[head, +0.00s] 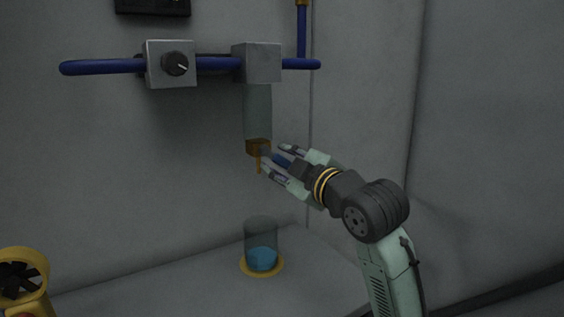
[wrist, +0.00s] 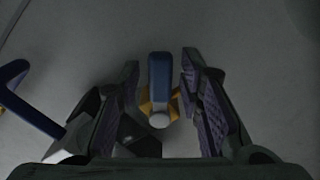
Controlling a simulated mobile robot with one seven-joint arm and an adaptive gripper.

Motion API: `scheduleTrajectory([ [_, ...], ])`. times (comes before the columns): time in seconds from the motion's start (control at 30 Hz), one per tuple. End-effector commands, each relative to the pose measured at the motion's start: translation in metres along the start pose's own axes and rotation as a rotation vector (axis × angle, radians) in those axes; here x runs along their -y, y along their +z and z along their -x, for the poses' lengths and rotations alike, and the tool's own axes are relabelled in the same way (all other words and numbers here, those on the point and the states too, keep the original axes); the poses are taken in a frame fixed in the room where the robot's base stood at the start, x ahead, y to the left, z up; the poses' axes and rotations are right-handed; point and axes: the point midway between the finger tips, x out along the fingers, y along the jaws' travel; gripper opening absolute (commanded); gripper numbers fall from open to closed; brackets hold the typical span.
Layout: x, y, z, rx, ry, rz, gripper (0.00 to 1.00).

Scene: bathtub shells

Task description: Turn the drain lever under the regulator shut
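The regulator (head: 257,62) is a grey block on a blue pipe. A greenish see-through bowl (head: 257,110) hangs below it and ends in a brass drain (head: 258,147) with a thin spout pointing down. The drain lever (wrist: 160,80) is a blue bar. In the wrist view it runs up the picture from a pale round hub, with brass behind. In the head view it is partly hidden by the fingers. My gripper (head: 276,160) is open at the drain. In the wrist view its fingers (wrist: 160,66) stand on either side of the lever, with gaps showing on both sides.
A clear cup (head: 261,236) with blue liquid stands on a yellow ring below the drain. A grey box with a black knob (head: 175,63) is on the pipe at left. A yellow fan unit (head: 25,285) is at lower left. Walls close in behind and to the right.

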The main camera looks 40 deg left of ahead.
Motion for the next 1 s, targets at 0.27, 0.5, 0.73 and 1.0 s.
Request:
scheduleTrajectory([
  [0.27,0.000,0.001,0.000,0.001,0.000,-0.001,0.37],
  [0.5,-0.001,0.001,0.023,0.003,0.002,0.000,0.37],
  [0.73,-0.001,0.001,0.073,0.004,0.003,0.000,0.37],
  [1.0,-0.001,0.001,0.114,0.002,0.002,0.000,0.37],
])
